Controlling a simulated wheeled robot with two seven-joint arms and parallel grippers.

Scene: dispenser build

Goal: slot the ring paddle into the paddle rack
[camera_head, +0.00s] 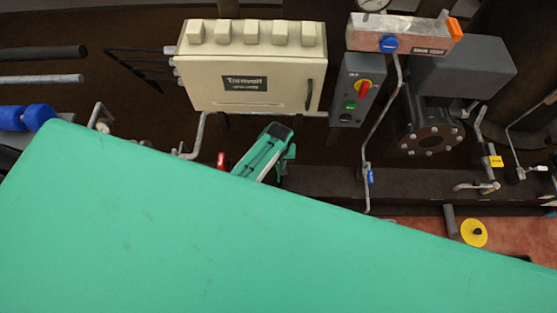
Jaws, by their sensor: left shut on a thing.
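My left gripper (268,150), green and black, shows in the middle of the view, below the cream cabinet. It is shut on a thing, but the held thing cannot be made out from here. The near part of my left gripper is hidden behind a large green part of my own body that fills the lower view. I cannot identify the ring paddle or the paddle rack with certainty. My right gripper is not in view.
A cream cabinet (202,83) hangs behind the gripper. Right of it are a grey switch box (348,75), a bent pipe (384,124) and a bolted dark flange (428,122). A yellow disc with a dark centre (473,233) lies at the lower right, beside a grey bar.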

